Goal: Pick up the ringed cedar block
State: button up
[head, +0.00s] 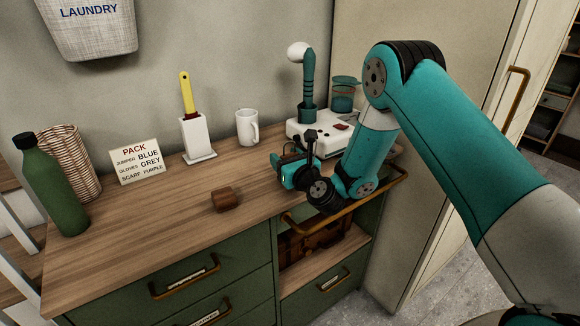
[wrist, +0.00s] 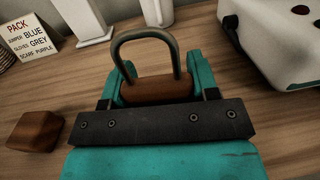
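In the wrist view, the ringed cedar block (wrist: 158,91) is reddish brown with a grey metal ring (wrist: 145,36) arching up from it. It lies between the two teal fingers of my gripper (wrist: 158,80), with no clear gap at either side. Whether the fingers press on it is not clear. The dark gripper bar covers its near part. In the head view, my gripper (head: 290,172) is low over the counter's right half, and I cannot make out the ringed block there. A plain brown block (head: 226,199) sits to the left; it also shows in the wrist view (wrist: 35,131).
On the wooden counter (head: 130,245) stand a green bottle (head: 55,185), a wicker cup (head: 72,160), a PACK sign (head: 137,163), a brush holder (head: 197,137) and a white mug (head: 247,127). A white appliance (head: 315,130) stands behind my gripper. The front left counter is clear.

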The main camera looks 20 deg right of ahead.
jog(key=shift+r, duration=0.1)
jog(key=shift+c, duration=0.5)
notch_tip(320, 180, up, 20)
jog(key=p, duration=1.4)
jog(key=shift+d, duration=0.1)
notch_tip(320, 180, down, 20)
jog(key=b, duration=1.3)
jog(key=shift+r, duration=0.1)
jog(key=shift+f+b, duration=0.2)
jog(key=shift+b, duration=0.15)
jog(key=o, duration=0.9)
